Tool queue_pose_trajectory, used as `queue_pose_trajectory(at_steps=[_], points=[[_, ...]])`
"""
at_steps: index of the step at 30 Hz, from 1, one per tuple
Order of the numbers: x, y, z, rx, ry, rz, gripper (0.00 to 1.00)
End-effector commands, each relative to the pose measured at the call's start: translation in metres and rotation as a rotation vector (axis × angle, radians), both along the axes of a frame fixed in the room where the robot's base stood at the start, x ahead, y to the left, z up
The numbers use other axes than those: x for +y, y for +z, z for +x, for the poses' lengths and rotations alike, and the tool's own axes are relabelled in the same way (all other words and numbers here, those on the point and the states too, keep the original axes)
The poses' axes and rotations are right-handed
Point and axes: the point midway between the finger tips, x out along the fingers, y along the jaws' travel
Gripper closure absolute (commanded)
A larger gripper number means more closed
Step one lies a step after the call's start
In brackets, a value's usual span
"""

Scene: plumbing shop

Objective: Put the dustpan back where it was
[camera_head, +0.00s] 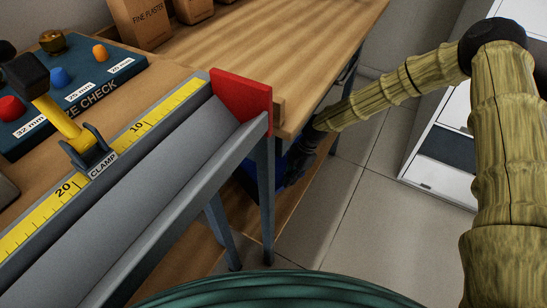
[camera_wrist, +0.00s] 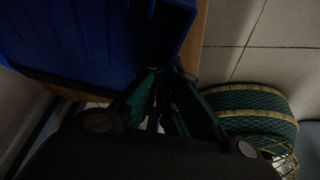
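My gripper (camera_head: 302,160) is low beside the workbench's end, partly in shadow under the top. In the wrist view its dark green fingers (camera_wrist: 165,78) come close together at the edge of a blue object (camera_wrist: 85,40). The same blue colour shows under the bench in the head view (camera_head: 249,181), mostly hidden by the bench and a metal leg. I cannot tell whether this blue object is a bin or the dustpan, nor whether the fingers hold it. No dustpan can be made out for certain in either view.
A grey metal trough with a yellow scale (camera_head: 165,112), a clamp (camera_head: 90,150) and a red end plate (camera_head: 243,96) stands near the gripper. A wooden lower shelf (camera_head: 300,215) runs beneath. A white drawer cabinet (camera_head: 440,175) is at right. Tiled floor (camera_head: 350,215) between is clear.

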Motion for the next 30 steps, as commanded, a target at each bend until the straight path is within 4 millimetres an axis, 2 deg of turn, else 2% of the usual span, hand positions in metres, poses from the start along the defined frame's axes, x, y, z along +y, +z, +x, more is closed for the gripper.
queue_pose_trajectory(at_steps=[2,12,18,28,30], points=[[0.001,-0.006,0.017,-0.002,-0.003,0.0,1.0],[0.007,-0.012,0.086,-0.002,-0.005,0.001,1.0],[0.01,-0.014,0.118,-0.002,-0.003,0.001,1.0],[0.011,-0.015,0.138,-0.001,-0.004,0.001,1.0],[0.011,-0.027,0.136,0.002,-0.003,0.002,1.0]])
